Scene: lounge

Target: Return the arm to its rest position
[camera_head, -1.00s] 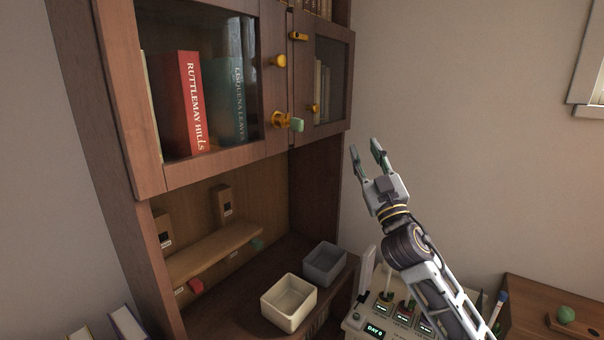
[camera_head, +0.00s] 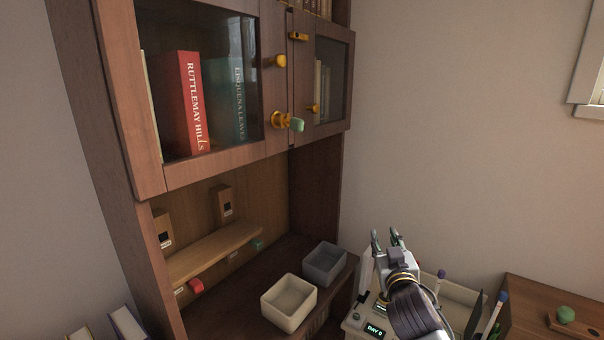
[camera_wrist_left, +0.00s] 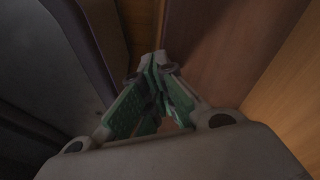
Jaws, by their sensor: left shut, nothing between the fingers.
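My right gripper (camera_head: 385,236) is in the lower right of the head view, in front of the bare wall and right of the cabinet. Its two fingers point up and stand apart, with nothing visible between them. My left gripper (camera_wrist_left: 155,62) shows only in the left wrist view. Its green-padded fingers meet at the tips and hold nothing. Brown wood surfaces and a dark grey surface lie around it there. The left arm does not show in the head view.
The wooden cabinet (camera_head: 150,186) has closed glass doors, gold knobs and a gold fitting with a green piece (camera_head: 297,124). A cream bin (camera_head: 289,302) and a grey bin (camera_head: 324,263) stand on its lower shelf. A device with a lit display (camera_head: 375,333) is below my right gripper.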

